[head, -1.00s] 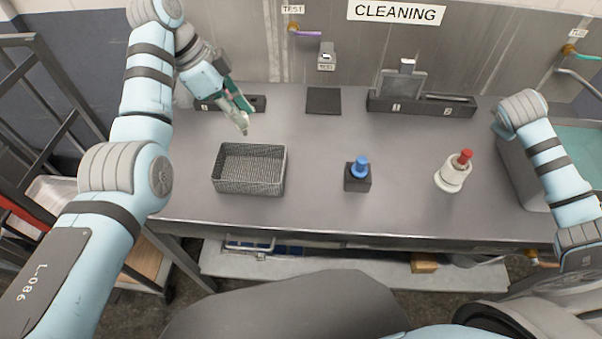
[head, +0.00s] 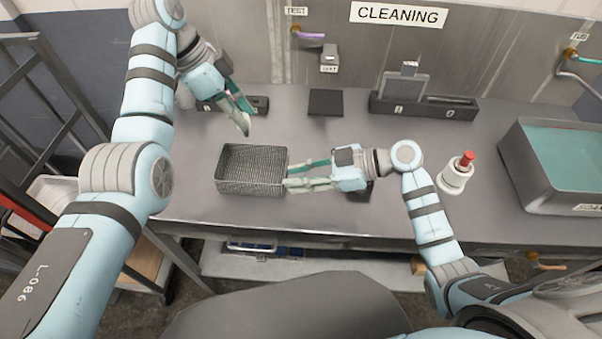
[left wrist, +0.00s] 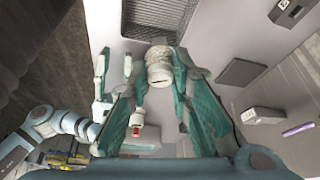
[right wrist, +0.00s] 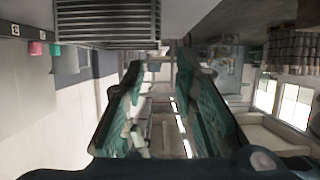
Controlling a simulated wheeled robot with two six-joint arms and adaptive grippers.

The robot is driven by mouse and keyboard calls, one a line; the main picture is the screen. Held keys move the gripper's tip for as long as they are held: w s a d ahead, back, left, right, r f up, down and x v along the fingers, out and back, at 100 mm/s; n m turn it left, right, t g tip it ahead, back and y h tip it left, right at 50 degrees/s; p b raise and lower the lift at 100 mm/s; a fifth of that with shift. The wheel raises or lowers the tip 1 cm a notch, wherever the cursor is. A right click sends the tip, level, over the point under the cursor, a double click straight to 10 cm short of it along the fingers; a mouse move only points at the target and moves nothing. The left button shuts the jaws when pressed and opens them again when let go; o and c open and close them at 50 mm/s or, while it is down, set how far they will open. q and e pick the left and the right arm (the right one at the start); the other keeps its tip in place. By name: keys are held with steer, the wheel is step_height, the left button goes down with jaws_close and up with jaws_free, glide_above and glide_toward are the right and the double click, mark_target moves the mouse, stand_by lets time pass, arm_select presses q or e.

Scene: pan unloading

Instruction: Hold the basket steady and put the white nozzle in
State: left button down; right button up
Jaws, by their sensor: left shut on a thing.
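The wire basket (head: 252,186) stands on the table, left of centre, and looks empty. My left gripper (head: 236,106) is shut on the white nozzle (head: 244,124), above the table behind the basket. In the left wrist view the nozzle (left wrist: 158,70) is a pale ribbed cylinder between the fingertips. My right gripper (head: 288,176) is open, its two fingers apart at the basket's right side. The basket also shows at the top of the right wrist view (right wrist: 108,20). I cannot tell whether the fingers touch it.
A white bottle with a red top (head: 454,178) stands to the right. A grey tub (head: 552,182) stands at the far right. A dark square pad (head: 325,102) and a grey holder (head: 425,108) are at the back. A dark block (head: 367,194) is mostly hidden behind my right gripper.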

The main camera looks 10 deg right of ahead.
mark_target(254, 185)
arm_select(q)
steer(key=shift+w, duration=0.1)
arm_select(e)
steer(key=x, duration=1.1)
steer(key=shift+w+a+f, duration=0.1)
steer(key=shift+a+f, duration=0.15)
steer(key=shift+f, duration=0.1)
arm_select(q)
steer(key=shift+d, duration=0.1)
arm_select(e)
steer(key=shift+c, duration=0.8)
jaws_close()
arm_select(q)
step_height(254, 185, down, 9)
